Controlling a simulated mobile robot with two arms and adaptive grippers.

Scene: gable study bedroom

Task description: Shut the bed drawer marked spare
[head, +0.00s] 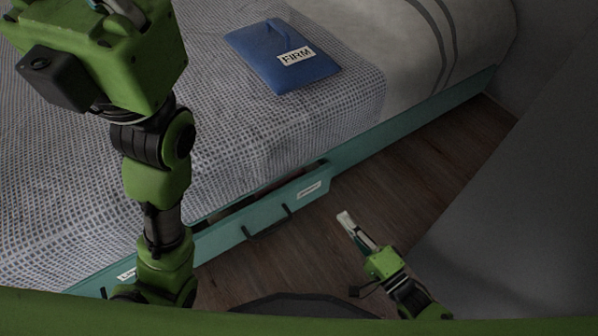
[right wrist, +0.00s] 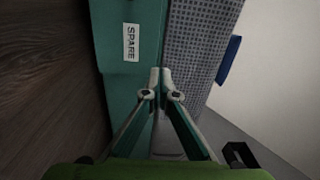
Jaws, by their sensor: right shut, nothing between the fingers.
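The spare drawer is a teal front (head: 262,212) low in the bed's side, with a dark bar handle and a small white label. It stands out a little, with a dark gap behind its top edge. In the right wrist view its front (right wrist: 115,80) carries the label SPARE (right wrist: 131,42). My right gripper (head: 345,216) is shut and empty, out over the floor to the right of the drawer. In the right wrist view its fingertips (right wrist: 161,88) overlap the drawer's edge; I cannot tell if they touch. My left gripper's body (head: 110,55) fills the upper left, its fingers out of view.
Another labelled drawer (head: 112,280) is at lower left, partly behind my left arm. Wooden floor (head: 400,190) is clear beside the bed. A grey surface (head: 520,220) bounds the right.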

